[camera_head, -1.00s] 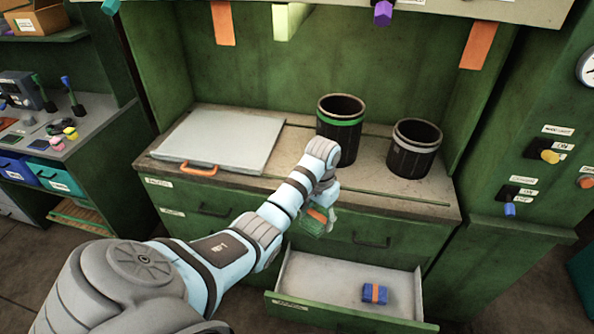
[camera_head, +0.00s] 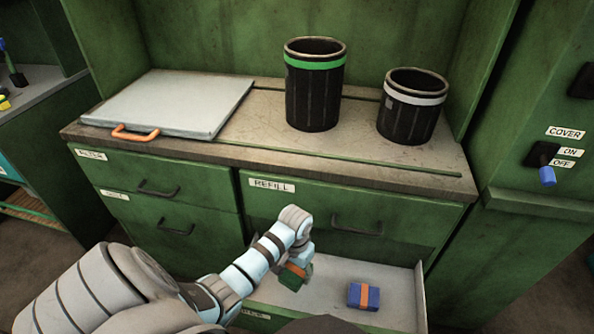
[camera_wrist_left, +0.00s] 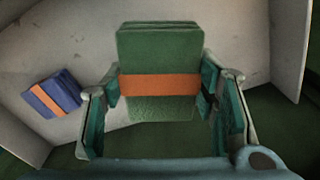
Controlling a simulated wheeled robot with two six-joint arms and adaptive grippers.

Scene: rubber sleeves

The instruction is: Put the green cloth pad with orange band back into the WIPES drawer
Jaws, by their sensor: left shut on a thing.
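The green cloth pad with orange band (camera_head: 294,274) is held in my left gripper (camera_head: 299,262), over the left part of the open drawer (camera_head: 330,272). In the left wrist view the pad (camera_wrist_left: 160,60) stands between the two fingers of my left gripper (camera_wrist_left: 160,95), which are shut on it across the orange band. The pale drawer floor (camera_wrist_left: 225,40) shows beyond it. I cannot tell whether the pad touches the floor. The open drawer's front label is mostly hidden and unreadable. My right gripper is not in view.
A blue pad with an orange band (camera_head: 363,296) lies in the drawer's right part; it also shows in the left wrist view (camera_wrist_left: 52,93). The closed REFILL drawer (camera_head: 330,215) is above. Two dark bins, green-banded (camera_head: 315,85) and grey-banded (camera_head: 411,106), stand on the counter beside a flat lid (camera_head: 170,103).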

